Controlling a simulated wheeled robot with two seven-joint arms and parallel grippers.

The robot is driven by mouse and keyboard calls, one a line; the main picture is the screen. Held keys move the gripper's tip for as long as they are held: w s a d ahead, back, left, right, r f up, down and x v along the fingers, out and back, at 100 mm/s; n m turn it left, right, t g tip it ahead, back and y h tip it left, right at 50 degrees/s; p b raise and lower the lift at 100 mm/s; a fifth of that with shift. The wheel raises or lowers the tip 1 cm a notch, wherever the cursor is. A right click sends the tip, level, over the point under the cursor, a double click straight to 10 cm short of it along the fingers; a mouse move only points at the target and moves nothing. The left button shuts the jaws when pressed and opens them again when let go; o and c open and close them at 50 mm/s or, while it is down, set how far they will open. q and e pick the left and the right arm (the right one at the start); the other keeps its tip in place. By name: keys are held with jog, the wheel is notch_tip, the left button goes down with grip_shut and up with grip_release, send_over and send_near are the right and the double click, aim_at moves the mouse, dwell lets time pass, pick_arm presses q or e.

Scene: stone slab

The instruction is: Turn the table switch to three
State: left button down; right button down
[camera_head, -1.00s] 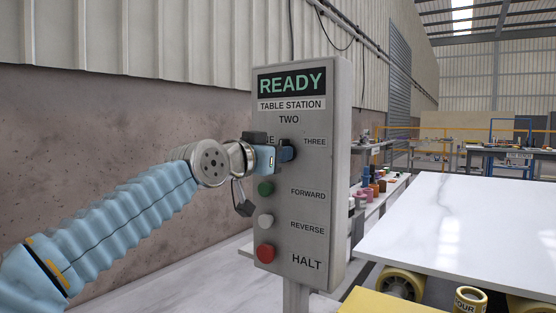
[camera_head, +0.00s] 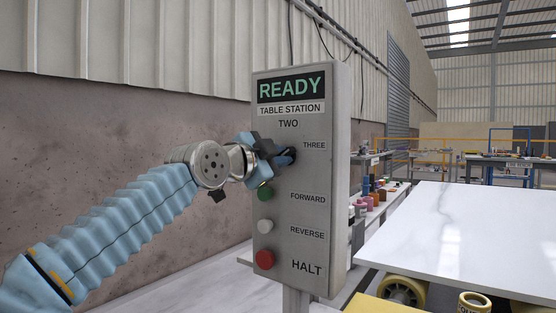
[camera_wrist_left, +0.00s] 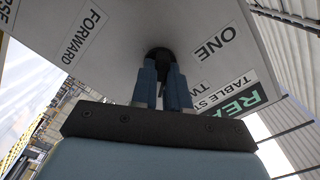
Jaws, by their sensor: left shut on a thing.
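The table station (camera_head: 325,180) is a grey upright box with a READY display and the labels TWO and THREE around its rotary switch. The black switch knob (camera_head: 291,154) sits below TWO and left of THREE. My left gripper (camera_head: 283,157) is shut on the knob, and its wrist is tilted. The left wrist view shows both blue fingers around the black knob (camera_wrist_left: 159,54), with the label ONE beside them. The gripper hides ONE in the head view. The knob's exact pointing direction is hard to tell. My right gripper is not in view.
Below the switch are a green FORWARD button (camera_head: 265,193), a white REVERSE button (camera_head: 265,226) and a red HALT button (camera_head: 264,260), close under my left gripper. A white slab (camera_head: 470,240) lies to the right. A wall stands behind the box.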

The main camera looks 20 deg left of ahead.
pick_arm(q)
jog(key=shift+f+m, duration=0.1)
jog(key=shift+m, duration=0.4)
jog(key=c, duration=1.1)
grip_release()
jog(key=b+v, duration=0.4)
jog(key=v, duration=0.9)
jog(key=shift+s+a, duration=0.1)
jog(key=shift+s, duration=0.3)
